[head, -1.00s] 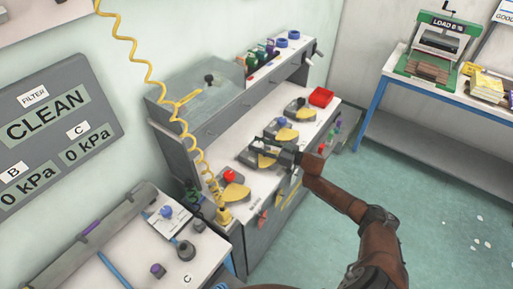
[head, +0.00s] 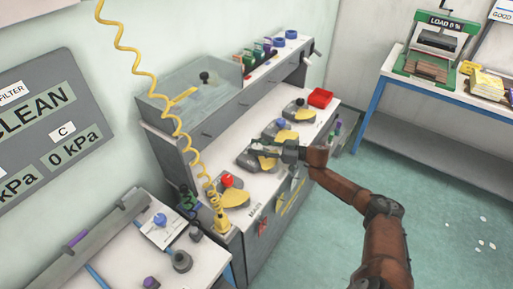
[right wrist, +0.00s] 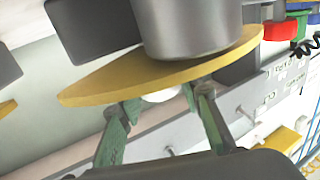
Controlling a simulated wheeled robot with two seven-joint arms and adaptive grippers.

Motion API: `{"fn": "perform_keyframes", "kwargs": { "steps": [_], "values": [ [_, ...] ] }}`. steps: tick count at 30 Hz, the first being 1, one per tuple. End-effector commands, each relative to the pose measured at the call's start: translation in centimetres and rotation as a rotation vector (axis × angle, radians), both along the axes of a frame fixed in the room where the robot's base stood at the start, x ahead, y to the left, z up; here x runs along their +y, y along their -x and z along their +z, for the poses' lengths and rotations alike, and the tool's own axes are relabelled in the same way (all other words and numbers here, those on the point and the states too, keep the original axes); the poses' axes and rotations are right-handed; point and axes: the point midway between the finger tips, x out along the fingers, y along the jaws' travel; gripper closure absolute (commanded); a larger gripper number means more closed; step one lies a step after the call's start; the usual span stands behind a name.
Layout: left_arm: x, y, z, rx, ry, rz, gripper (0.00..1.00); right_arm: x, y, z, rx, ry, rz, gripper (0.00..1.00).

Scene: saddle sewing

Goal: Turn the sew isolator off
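A row of isolator switches with yellow plates runs along the white-topped bench. I cannot read which is the sew isolator. My right gripper (head: 262,151) is over the switch between the red-knobbed one and the blue ones, hiding its knob. In the right wrist view, its green fingers (right wrist: 158,108) are apart, just below a yellow plate (right wrist: 190,70) and grey cylinder (right wrist: 180,25). A white round piece shows between the fingertips; contact is unclear. My left gripper is out of view.
A coiled yellow hose (head: 165,95) hangs in front of the bench's left end. A side table (head: 205,265) with knobs stands at the lower left.

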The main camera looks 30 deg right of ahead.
Motion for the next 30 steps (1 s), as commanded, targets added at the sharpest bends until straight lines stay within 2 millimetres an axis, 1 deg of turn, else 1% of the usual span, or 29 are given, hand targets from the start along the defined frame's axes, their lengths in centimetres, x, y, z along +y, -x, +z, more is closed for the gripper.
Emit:
{"fn": "perform_keyframes", "kwargs": {
  "steps": [1, 7, 17, 20, 23, 30],
  "values": [
    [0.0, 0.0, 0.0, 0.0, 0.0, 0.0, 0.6, 0.0, 0.0, 0.0, 0.0, 0.0, 0.0, 0.63],
    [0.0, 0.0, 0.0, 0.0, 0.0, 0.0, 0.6, 0.0, 0.0, 0.0, 0.0, 0.0, 0.0, 0.49],
    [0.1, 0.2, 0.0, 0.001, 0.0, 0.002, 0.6, -0.2, 0.2, 0.0, 0.0, 0.0, -0.001, 0.49],
    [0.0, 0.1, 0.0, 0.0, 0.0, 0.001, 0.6, -0.9, 0.9, -0.1, 0.001, 0.001, -0.001, 0.49],
    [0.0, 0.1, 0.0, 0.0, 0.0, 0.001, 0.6, -2.2, 2.1, -0.1, 0.001, 0.003, -0.002, 0.49],
    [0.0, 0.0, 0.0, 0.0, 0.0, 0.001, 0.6, -5.8, 5.7, -0.2, 0.004, 0.002, -0.003, 0.49]
  ]
}}
